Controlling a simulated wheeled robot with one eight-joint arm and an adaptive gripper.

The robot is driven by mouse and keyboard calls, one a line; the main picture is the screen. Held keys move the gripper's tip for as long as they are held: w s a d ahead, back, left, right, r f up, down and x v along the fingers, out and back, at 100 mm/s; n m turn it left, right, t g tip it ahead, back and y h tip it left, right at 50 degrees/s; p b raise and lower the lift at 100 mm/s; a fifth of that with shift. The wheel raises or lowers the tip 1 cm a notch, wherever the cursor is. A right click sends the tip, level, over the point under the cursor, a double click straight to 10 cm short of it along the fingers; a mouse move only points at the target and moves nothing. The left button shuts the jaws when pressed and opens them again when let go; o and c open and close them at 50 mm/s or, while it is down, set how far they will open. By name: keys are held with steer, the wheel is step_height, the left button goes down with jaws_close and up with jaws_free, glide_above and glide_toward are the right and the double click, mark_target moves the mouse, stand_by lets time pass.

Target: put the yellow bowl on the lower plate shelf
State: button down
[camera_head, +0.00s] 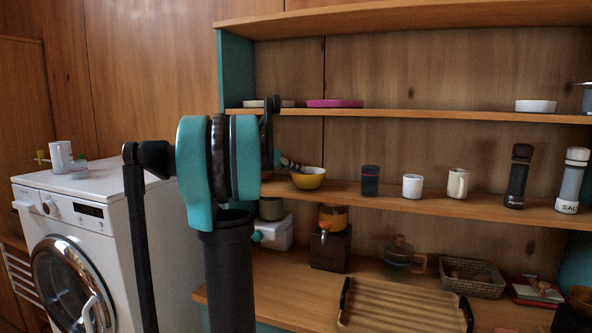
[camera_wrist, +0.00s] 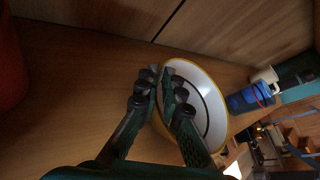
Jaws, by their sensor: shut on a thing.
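The yellow bowl (camera_head: 308,179), white inside with a dark ring, is at the left part of the shelf (camera_head: 400,196) that carries the cups. In the wrist view the bowl (camera_wrist: 213,100) appears tilted by the camera's angle, its white inside facing the lens. My gripper (camera_head: 291,165) reaches in from the left, partly hidden behind my arm. In the wrist view my gripper (camera_wrist: 167,88) is shut on the bowl's near rim. I cannot tell whether the bowl's base touches the shelf. The shelf above (camera_head: 420,114) holds a pink plate (camera_head: 335,103) and pale dishes.
A dark blue cup (camera_head: 370,180) stands right of the bowl, then a white cup (camera_head: 412,186), a cream mug (camera_head: 458,183) and two mills. Below, the counter holds a wooden tray (camera_head: 400,306), a basket (camera_head: 472,278) and jars. A washing machine (camera_head: 85,240) stands left.

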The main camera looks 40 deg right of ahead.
steer(key=shift+f, duration=0.1)
steer(key=c, duration=1.7)
jaws_free()
